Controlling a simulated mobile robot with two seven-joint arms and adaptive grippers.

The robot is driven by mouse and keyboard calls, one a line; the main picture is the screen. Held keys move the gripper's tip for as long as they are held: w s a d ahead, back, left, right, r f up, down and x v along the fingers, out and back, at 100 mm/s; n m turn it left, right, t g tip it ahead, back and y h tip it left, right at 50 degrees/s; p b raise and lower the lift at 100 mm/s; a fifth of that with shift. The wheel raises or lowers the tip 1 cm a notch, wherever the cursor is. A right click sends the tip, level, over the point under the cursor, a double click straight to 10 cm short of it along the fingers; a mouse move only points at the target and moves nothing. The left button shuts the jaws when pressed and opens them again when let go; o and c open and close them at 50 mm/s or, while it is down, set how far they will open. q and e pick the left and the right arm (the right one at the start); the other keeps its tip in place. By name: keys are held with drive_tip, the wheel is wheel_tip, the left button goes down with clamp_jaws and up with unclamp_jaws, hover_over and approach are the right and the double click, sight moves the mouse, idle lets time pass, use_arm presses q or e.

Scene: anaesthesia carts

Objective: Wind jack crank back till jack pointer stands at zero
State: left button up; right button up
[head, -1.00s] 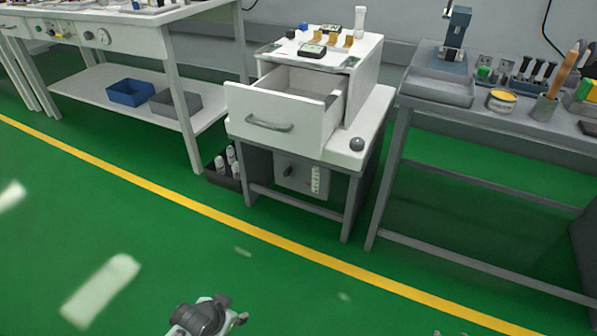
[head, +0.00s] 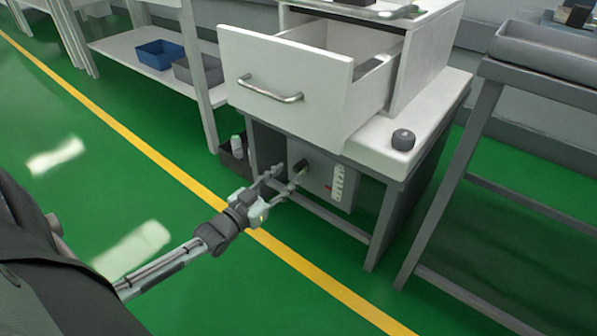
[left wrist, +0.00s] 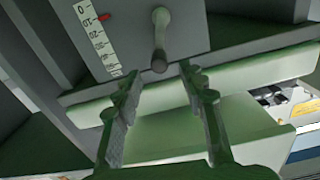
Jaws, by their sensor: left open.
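The jack crank (head: 301,165) sticks out of a grey panel (head: 318,174) under the white cart with the open drawer. In the left wrist view the crank (left wrist: 160,38) is a pale bent rod with a rounded grey end. A white scale (left wrist: 96,36) beside it reads 0, 10, 20, 30 and on. The red jack pointer (left wrist: 103,17) stands near the 10 mark. My left gripper (head: 284,180) is open in front of the panel. Its fingers in the left wrist view (left wrist: 160,72) lie either side of the crank's end, apart from it. My right gripper is out of view.
The open drawer (head: 285,85) juts out above my left gripper. The cart's lower rail (head: 335,225) and legs frame the panel. A grey bench (head: 510,80) stands to the right. The green floor in front is clear.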

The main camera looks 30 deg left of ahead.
sight(295, 169)
use_arm(q)
drive_tip(key=shift+w+d+b, duration=0.15)
drive_tip(key=shift+w+b, duration=0.25)
drive_tip(key=shift+w, duration=1.75)
clamp_jaws()
